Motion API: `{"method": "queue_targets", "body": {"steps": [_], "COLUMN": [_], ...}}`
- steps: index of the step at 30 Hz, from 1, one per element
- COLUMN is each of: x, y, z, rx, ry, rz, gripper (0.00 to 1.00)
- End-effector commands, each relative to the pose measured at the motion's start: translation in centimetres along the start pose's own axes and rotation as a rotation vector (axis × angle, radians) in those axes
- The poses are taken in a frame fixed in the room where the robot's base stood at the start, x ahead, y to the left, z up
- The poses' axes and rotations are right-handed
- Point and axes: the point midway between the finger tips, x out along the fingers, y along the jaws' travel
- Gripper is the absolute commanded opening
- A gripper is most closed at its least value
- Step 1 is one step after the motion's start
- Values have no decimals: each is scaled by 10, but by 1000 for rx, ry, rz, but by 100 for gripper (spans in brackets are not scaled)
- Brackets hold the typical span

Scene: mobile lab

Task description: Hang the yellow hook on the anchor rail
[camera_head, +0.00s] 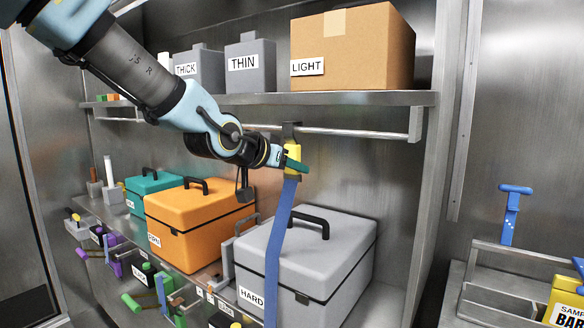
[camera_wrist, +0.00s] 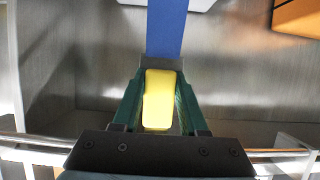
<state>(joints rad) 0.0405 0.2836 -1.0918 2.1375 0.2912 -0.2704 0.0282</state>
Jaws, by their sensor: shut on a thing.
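The yellow hook (camera_head: 293,160) has a yellow body, a dark metal top piece and a long blue strap (camera_head: 279,245) hanging below it. My gripper (camera_head: 289,157) is shut on the yellow body, with the green fingers on either side of it in the wrist view (camera_wrist: 159,98). The anchor rail (camera_head: 350,132) is a metal bar under the upper shelf. The dark top piece is at the rail in the head view; whether it hooks over the rail or is only in front of it, I cannot tell. The rail also shows low in the wrist view (camera_wrist: 25,139).
The upper shelf (camera_head: 365,98) is just above the rail and holds a cardboard box (camera_head: 355,45) and grey THIN (camera_head: 248,65) and THICK blocks. Below stand a grey HARD case (camera_head: 300,260), an orange case (camera_head: 190,225) and a teal case (camera_head: 150,190). The strap hangs before the grey case.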

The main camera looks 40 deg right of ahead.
Motion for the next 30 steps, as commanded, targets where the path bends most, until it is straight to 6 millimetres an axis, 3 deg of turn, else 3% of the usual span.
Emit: {"method": "queue_targets", "body": {"steps": [3, 4, 12, 23, 30], "x": [0, 0, 0, -3, -23], "y": [0, 0, 0, -1, -2], "z": [-1, -1, 0, 0, -3], "rx": [0, 0, 0, 0, 0], "ry": [1, 2, 1, -1, 0], "rz": [0, 0, 0, -1, -5], "gripper": [0, 44, 75, 77, 77]}}
